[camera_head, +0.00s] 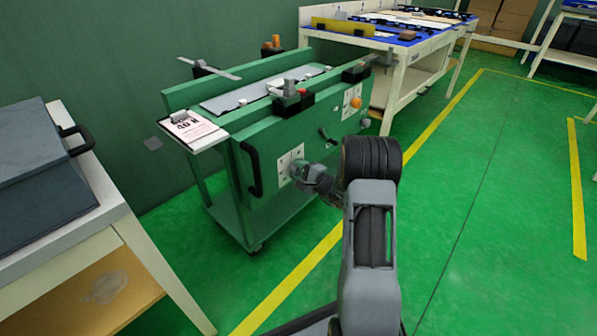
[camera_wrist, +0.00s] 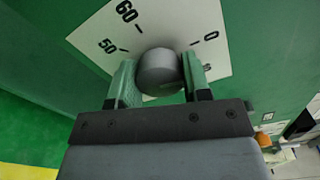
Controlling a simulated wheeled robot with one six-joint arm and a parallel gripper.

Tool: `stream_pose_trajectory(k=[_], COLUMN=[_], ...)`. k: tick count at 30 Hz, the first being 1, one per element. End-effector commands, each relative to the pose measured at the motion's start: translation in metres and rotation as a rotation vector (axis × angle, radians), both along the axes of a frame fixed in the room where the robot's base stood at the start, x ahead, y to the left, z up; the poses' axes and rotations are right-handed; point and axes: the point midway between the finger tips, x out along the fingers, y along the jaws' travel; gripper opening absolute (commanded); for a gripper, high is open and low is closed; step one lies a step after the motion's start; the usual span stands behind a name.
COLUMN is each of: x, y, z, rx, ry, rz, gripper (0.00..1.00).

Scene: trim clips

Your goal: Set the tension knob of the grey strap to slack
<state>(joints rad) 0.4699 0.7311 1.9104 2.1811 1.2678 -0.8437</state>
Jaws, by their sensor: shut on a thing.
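A round grey knob (camera_wrist: 158,66) sits on a white dial plate (camera_wrist: 185,28) on the green side panel of the cart. The plate shows printed marks 60 and 50 to the left and 0 to the right, with a partly hidden mark below the 0. My gripper (camera_wrist: 160,76) has one finger on each side of the knob and is shut on it. No pointer on the knob can be made out. In the head view my gripper (camera_head: 302,172) is at the left white plate (camera_head: 284,161) on the cart's front, hiding the knob.
The green cart (camera_head: 240,200) has a black handle (camera_head: 252,168) close left of my gripper. An orange knob (camera_head: 356,103) sits on a second plate to the right. A clipboard (camera_head: 194,130) reading "40 N" lies on the cart's left end. Floor to the right is clear.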

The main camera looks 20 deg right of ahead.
Motion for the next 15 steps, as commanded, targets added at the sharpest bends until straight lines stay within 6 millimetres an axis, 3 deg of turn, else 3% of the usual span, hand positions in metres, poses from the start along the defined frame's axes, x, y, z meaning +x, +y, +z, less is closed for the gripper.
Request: stream_pose_trajectory(k=[15], x=[0.0004], y=[0.0002], z=[0.0005], rx=[-0.160], ry=[-0.073], rz=[0.001], gripper=[0.20])
